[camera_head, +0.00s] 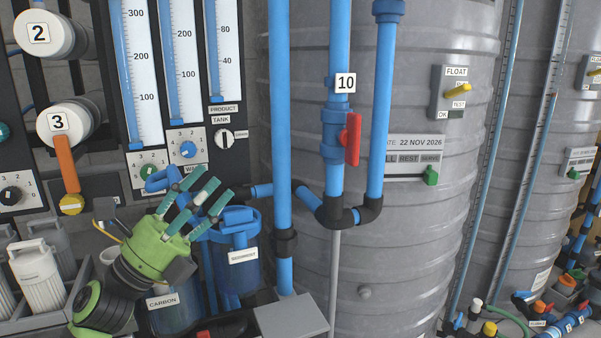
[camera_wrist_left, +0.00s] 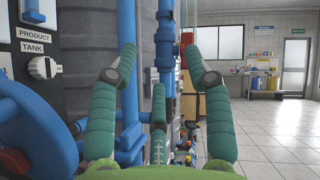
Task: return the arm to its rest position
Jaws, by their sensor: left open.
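My left gripper (camera_head: 207,188) has a green body and teal segmented fingers. In the head view it is at the lower left, pointing up and to the right in front of the blue sediment filter housing (camera_head: 238,268). Its fingers are spread and hold nothing. In the left wrist view the open fingers (camera_wrist_left: 162,75) frame blue pipes and, beyond them, an open tiled room. Whether the fingers touch the filter or hoses behind them cannot be told. My right gripper is in neither view.
Blue vertical pipes, one with a red-handled valve (camera_head: 352,139) tagged 10, stand before a large grey tank (camera_head: 430,230). A gauge panel with a product tank knob (camera_head: 224,140) and an orange lever (camera_head: 67,163) are at the left. White canisters (camera_head: 36,274) stand at lower left.

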